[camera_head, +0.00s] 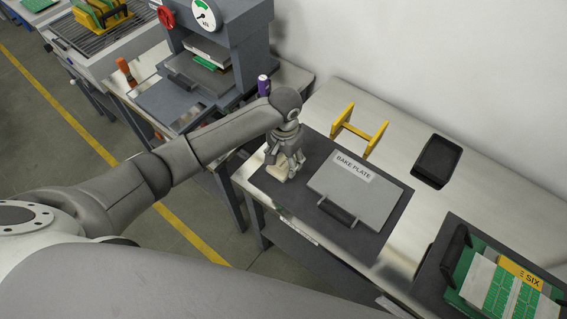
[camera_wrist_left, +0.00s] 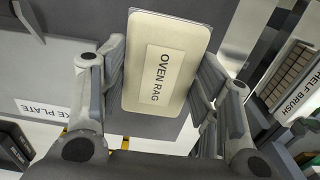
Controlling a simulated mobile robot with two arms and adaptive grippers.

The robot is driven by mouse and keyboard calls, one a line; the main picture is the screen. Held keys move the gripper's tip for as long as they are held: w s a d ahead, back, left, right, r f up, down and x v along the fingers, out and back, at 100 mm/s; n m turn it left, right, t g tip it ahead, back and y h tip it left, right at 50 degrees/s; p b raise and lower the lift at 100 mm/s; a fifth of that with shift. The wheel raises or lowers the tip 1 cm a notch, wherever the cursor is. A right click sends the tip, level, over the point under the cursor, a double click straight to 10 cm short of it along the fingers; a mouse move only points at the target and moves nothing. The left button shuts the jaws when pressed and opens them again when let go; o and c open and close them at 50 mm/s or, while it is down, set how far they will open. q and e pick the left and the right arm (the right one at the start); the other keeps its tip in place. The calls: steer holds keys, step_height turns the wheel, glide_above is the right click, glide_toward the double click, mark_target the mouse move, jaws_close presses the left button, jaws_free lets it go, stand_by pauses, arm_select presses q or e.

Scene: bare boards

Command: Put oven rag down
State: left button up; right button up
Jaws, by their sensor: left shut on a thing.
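The oven rag (camera_wrist_left: 165,65) is a cream block with rounded corners and an "OVEN RAG" label in the left wrist view. My left gripper (camera_wrist_left: 162,75) is shut on it, with a finger on each side. In the head view the left gripper (camera_head: 284,166) points down over the left part of a dark mat, and the rag (camera_head: 275,175) shows small and pale at its fingertips. I cannot tell whether the rag touches the mat. My right gripper is not in view.
A grey bake plate (camera_head: 365,200) with a dark handle lies on the dark mat (camera_head: 385,240), right of the gripper. A yellow stand (camera_head: 361,132) and a black tray (camera_head: 437,160) are behind. A press (camera_head: 222,50) stands at upper left. Green boards (camera_head: 490,285) fill the lower right.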

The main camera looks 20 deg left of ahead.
mark_target(284, 160)
arm_select(q)
steer(key=shift+w+a+f, duration=0.15)
steer(key=shift+f, duration=0.05)
step_height(284, 160, down, 3)
steer(key=shift+w+f, duration=0.1)
steer(key=shift+f, duration=0.2)
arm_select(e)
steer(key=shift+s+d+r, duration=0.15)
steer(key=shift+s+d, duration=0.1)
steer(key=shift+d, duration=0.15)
arm_select(q)
steer(key=shift+f, duration=0.15)
steer(key=o, duration=0.9)
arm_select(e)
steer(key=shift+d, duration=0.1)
arm_select(q)
steer(key=shift+a, duration=0.1)
step_height(284, 160, up, 12)
steer(key=shift+r+b, duration=0.2)
steer(key=shift+b, duration=0.25)
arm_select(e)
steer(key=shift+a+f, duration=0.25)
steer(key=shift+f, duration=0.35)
